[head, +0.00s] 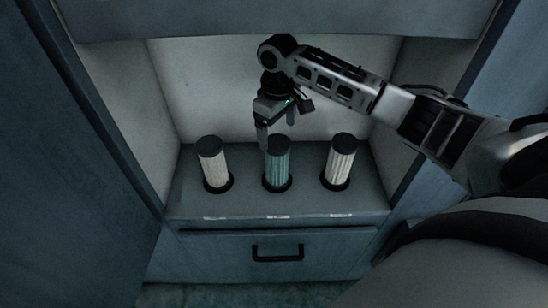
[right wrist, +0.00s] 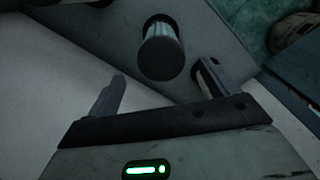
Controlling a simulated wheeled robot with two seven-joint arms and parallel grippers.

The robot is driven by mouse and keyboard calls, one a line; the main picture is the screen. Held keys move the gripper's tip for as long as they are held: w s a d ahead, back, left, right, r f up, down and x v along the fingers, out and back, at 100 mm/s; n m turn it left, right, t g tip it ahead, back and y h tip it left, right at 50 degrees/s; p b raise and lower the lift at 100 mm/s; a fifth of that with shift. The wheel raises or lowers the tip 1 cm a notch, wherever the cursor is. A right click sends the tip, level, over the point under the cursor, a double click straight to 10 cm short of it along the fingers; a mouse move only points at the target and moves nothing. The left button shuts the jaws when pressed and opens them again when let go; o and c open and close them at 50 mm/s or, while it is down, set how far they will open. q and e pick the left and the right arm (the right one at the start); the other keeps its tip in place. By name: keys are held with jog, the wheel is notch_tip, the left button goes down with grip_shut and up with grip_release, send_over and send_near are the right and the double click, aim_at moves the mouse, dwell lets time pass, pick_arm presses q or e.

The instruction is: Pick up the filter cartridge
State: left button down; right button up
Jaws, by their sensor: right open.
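Three filter cartridges with black caps stand in round dark seats on a grey shelf (head: 310,203) inside a cabinet recess. The left one (head: 214,168) and the right one (head: 340,166) are white and pleated. The middle one (head: 277,165) is teal. My right gripper (head: 276,131) is open and empty, just above and behind the middle cartridge. In the right wrist view, one capped cartridge (right wrist: 161,55) stands beyond the two spread fingers of the gripper (right wrist: 158,85), roughly between them. I cannot tell whether any finger touches it. My left gripper is not in view.
A drawer front with a black handle (head: 278,253) lies below the shelf. The recess has side walls, a pale back wall (head: 215,90) and an overhang above. A dark door panel (head: 75,150) stands at the left. Small white labels (head: 277,217) line the shelf's front edge.

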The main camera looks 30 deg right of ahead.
aim_at(277, 153)
notch_tip(277, 153, down, 9)
jog(key=shift+s+r, duration=0.1)
jog(key=shift+s, duration=0.05)
jog(key=c, duration=1.2)
